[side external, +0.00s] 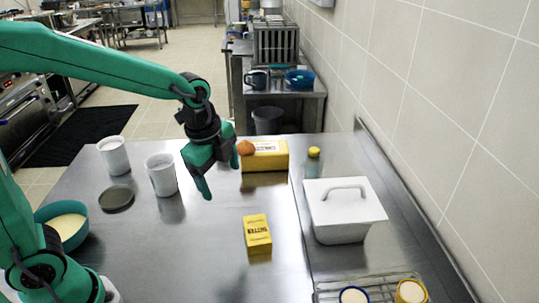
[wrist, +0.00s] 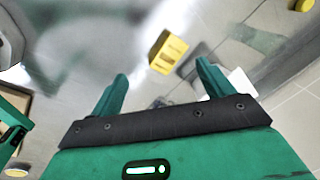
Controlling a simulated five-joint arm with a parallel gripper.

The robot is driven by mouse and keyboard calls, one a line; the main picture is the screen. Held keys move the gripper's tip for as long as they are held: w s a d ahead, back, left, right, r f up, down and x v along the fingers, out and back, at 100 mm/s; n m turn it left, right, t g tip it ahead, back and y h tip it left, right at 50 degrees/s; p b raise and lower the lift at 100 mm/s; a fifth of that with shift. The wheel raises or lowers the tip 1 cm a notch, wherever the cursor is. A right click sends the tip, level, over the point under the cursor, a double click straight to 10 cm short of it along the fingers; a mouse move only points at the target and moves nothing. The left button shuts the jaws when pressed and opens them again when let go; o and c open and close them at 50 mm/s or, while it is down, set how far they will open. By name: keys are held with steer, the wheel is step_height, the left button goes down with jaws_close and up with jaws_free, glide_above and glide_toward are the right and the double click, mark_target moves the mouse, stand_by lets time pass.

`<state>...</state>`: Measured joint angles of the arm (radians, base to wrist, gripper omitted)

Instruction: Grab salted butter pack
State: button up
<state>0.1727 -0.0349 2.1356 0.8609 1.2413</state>
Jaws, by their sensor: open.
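A small yellow pack with dark "butter" lettering (side external: 257,234) stands on the steel counter, right of centre and towards the front. My gripper (side external: 219,178) hangs over the counter, up and to the left of this pack and apart from it. Its fingers are open with nothing between them. In the wrist view a yellow pack with printed marks (wrist: 167,52) appears beyond the gap between my open fingers (wrist: 162,70). Whether its label says salted cannot be read.
A larger yellow box (side external: 268,156) lies behind my gripper, with an orange (side external: 246,148) at its left end. A yellow-capped bottle (side external: 314,158) and a white lidded container (side external: 342,209) stand right. White cups (side external: 162,175) stand left. A wire rack (side external: 370,285) is in front.

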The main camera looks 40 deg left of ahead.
mark_target(257, 228)
steer(key=w+d+f+m, duration=0.1)
steer(key=f+m, duration=0.2)
steer(key=w+d+f+m+g, duration=0.1)
steer(key=w+d+f+m, duration=0.1)
steer(key=f+m, duration=0.1)
steer(key=w+d+f+m+g, duration=0.1)
steer(key=w+d+f+m, duration=0.1)
steer(key=f+m, duration=0.1)
steer(key=shift+w+d+f+m, duration=0.2)
steer(key=shift+f+m, duration=0.1)
steer(key=shift+f, duration=1.4)
steer(key=shift+f, duration=0.1)
steer(key=shift+s+f, duration=0.15)
steer(key=shift+f, duration=2.4)
steer(key=c, duration=1.2)
steer(key=shift+r, duration=0.1)
steer(key=shift+c, duration=0.2)
steer(key=shift+r, duration=0.1)
